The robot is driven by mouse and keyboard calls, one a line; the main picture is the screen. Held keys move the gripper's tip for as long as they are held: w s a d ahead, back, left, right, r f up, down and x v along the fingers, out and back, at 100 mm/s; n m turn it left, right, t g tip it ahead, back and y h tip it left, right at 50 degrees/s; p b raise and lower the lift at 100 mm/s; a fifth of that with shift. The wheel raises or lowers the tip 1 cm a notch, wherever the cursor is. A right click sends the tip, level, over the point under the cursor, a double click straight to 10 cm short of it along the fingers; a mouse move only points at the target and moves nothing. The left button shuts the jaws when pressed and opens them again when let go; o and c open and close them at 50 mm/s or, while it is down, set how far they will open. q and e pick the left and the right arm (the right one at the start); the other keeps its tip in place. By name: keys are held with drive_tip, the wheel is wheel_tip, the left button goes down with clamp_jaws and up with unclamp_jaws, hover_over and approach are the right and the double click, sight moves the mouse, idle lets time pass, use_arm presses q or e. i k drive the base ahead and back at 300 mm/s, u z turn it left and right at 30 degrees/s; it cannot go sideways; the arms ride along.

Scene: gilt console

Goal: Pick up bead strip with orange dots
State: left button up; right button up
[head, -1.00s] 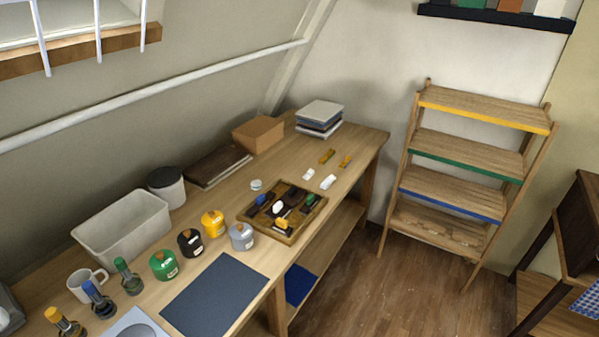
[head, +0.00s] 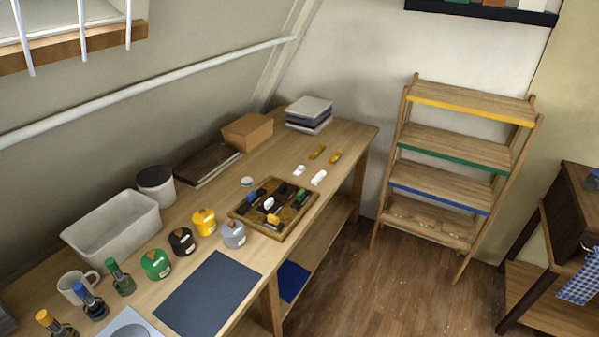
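Several small strips lie on the far right part of the wooden table (head: 345,141). Two are yellowish: one more olive (head: 317,153), the other more orange (head: 335,157). Two are white: a smaller one (head: 299,170) and a longer one (head: 318,177). They are too small for me to make out beads or tell which has orange dots. A wooden tray (head: 240,216) in front of them holds several small dark, blue, white and yellow pieces. Neither of my grippers shows in the head view.
Canisters, including a grey one (head: 233,234), a dark mat (head: 207,293), a white bin (head: 112,228) and a cardboard box (head: 247,131) stand on the table. A ladder shelf (head: 461,150) stands right. Wooden floor (head: 370,290) is open between table and dark cabinet (head: 570,225).

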sight(301, 168)
drive_tip(key=z, duration=0.35)
drive_tip(key=i, duration=0.55)
drive_tip(key=z, duration=0.55)
drive_tip(key=i, duration=0.9)
drive_tip(key=u, duration=0.6)
drive_tip(key=i, duration=0.75)
drive_tip(key=u, duration=0.75)
